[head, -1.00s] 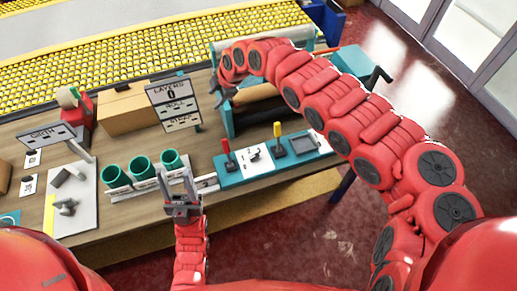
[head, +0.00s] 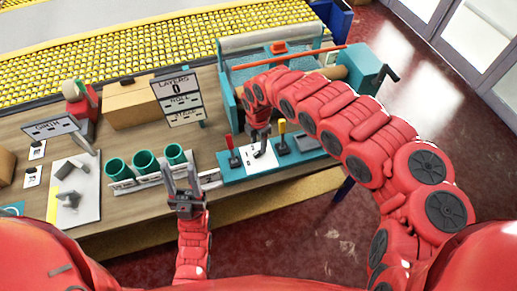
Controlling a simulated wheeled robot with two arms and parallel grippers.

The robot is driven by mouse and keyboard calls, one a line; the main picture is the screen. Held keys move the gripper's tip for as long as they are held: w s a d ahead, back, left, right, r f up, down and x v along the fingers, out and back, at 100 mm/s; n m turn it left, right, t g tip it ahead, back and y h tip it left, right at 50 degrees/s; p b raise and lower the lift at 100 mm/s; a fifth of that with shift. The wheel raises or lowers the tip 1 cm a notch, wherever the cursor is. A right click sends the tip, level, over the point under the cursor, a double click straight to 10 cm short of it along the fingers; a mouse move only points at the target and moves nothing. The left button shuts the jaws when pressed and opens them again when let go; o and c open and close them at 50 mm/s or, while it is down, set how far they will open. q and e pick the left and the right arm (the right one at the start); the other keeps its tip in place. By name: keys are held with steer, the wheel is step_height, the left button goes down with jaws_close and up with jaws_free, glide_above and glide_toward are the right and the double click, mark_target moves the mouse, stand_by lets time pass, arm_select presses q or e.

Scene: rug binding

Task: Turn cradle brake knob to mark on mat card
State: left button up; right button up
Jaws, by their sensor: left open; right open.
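The teal cradle (head: 228,100) stands at the back right of the bench. An orange-red knob (head: 278,47) sits on its back top; I cannot tell for sure that it is the brake knob. A white card (head: 249,162) with dark marks lies in the teal panel at the bench front; I cannot tell whether it is the mat card. My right gripper (head: 262,149) is open, pointing down over this card, its fingers small and hard to tell from the marks. My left gripper (head: 181,172) is open and empty, pointing up in front of the green cups.
A red lever (head: 233,150) and a yellow-topped lever (head: 282,135) flank the card. Several green cups (head: 146,162), a layers sign (head: 178,98) and a cardboard box (head: 135,105) stand to the left. A black crank (head: 391,74) sticks out at the cradle's right.

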mark_target(258, 152)
step_height(258, 152, down, 5)
steer(key=shift+f, duration=0.1)
stand_by(0.3)
jaws_close()
